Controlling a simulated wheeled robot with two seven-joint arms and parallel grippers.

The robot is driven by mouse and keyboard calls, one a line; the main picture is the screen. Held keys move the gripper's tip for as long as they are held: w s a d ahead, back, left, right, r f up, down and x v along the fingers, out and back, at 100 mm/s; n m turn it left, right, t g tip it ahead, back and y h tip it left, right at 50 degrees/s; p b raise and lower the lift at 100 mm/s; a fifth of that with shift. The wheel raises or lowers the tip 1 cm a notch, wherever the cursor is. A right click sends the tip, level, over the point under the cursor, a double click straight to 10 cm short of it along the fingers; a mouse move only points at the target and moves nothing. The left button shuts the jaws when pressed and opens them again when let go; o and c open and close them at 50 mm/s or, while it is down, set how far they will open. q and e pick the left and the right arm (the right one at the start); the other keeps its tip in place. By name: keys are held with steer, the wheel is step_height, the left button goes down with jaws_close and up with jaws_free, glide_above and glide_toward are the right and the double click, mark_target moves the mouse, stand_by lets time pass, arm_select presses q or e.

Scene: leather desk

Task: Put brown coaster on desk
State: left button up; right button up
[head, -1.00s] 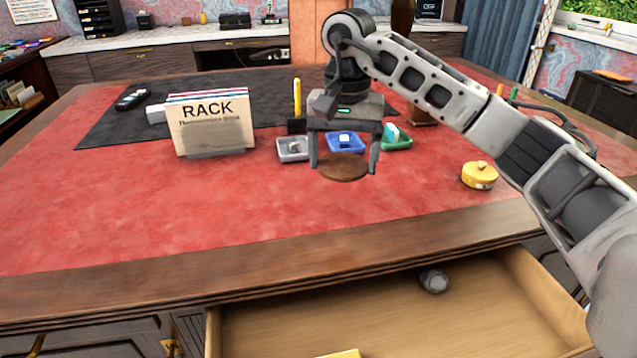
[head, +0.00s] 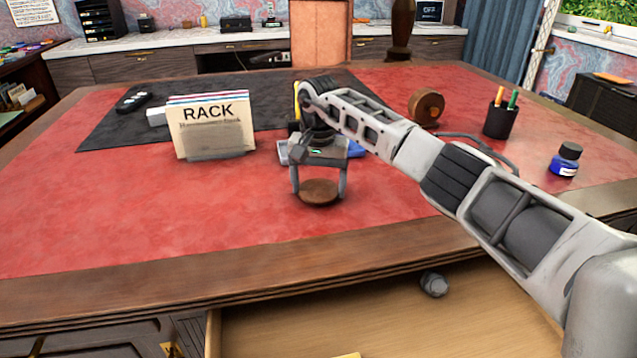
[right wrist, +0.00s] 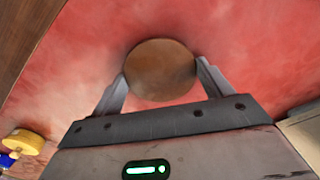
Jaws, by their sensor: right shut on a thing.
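The brown coaster (head: 319,192) is a round, flat disc held between the fingers of my right gripper (head: 319,190). In the head view it is low over or on the red leather of the desk (head: 100,215); I cannot tell whether it touches. In the right wrist view the coaster (right wrist: 160,70) lies between the two fingertips of the right gripper (right wrist: 160,82), which grip it at its sides, with red leather behind it. My left gripper is not in view.
The rack of folders (head: 212,133) stands left of my right gripper. A pen cup (head: 500,120) and an ink bottle (head: 566,160) stand at the right. An open drawer (head: 400,320) is in front. Red leather at left is clear.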

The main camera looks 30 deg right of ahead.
mark_target(318, 190)
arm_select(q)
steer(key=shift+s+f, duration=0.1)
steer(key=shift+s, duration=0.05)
arm_select(e)
steer(key=shift+r, duration=0.1)
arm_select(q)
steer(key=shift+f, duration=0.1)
arm_select(e)
steer(key=shift+f, duration=0.25)
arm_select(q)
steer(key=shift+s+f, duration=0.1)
arm_select(e)
steer(key=o, duration=1)
steer(key=shift+c, duration=0.2)
steer(key=shift+r, duration=0.1)
step_height(318, 190, up, 7)
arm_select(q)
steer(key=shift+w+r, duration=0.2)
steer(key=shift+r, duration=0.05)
arm_select(e)
steer(key=shift+r, duration=0.4)
